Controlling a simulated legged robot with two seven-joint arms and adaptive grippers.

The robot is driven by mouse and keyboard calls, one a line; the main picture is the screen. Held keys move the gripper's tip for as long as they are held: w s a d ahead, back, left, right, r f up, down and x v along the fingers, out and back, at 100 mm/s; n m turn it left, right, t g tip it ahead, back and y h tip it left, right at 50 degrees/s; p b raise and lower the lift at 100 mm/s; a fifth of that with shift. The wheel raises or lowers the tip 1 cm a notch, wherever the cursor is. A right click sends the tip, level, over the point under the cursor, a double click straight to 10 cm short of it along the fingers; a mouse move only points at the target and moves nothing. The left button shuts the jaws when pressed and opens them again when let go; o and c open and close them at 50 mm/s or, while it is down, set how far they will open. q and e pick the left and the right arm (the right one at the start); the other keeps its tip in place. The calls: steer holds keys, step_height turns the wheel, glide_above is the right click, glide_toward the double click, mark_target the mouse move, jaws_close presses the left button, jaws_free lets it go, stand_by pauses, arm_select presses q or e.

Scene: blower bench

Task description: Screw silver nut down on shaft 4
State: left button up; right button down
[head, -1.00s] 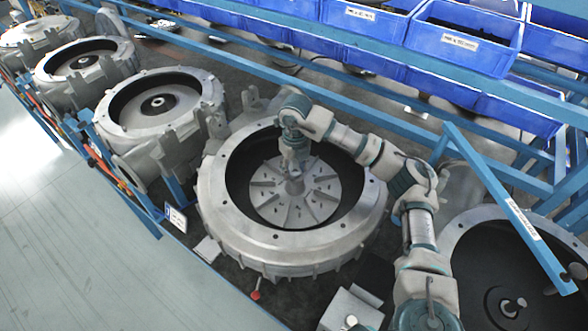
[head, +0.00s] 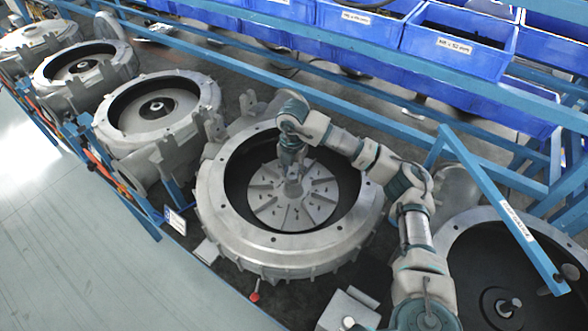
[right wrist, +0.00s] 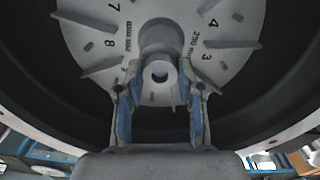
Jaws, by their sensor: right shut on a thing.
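The fourth blower housing (head: 225,245) from the left holds a grey finned impeller (head: 318,208) with a raised central hub (head: 293,188). My right gripper (head: 289,170) reaches down into this housing from above, at the hub. In the right wrist view its two blue-padded fingers (right wrist: 160,110) are shut on a small silver piece with a dark round hole, which I take as the silver nut (right wrist: 157,91). It sits in front of the hub (right wrist: 160,38); whether it is on the shaft's thread cannot be told. My left gripper is out of view.
The housing's thick rim (head: 240,236) surrounds the gripper closely. Another open housing (head: 470,240) is at the right, and more stand at the left. A blue rail (head: 500,207) slants at the right. Blue bins (head: 458,45) line the back.

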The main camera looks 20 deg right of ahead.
steer(key=m, duration=0.3)
steer(key=shift+a+m+p, duration=0.15)
steer(key=shift+m+p, duration=0.15)
steer(key=shift+m, duration=0.1)
steer(key=m, duration=0.3)
steer(key=shift+m+p, duration=0.3)
steer(key=shift+p, duration=0.1)
steer(key=m+p, duration=0.1)
steer(key=m, duration=0.4)
steer(key=shift+m+p, duration=0.3)
steer(key=shift+m, duration=0.7)
steer(key=shift+f, duration=0.1)
steer(key=c, duration=1)
jaws_free()
steer(key=shift+w+a, duration=0.1)
steer(key=shift+a, duration=0.25)
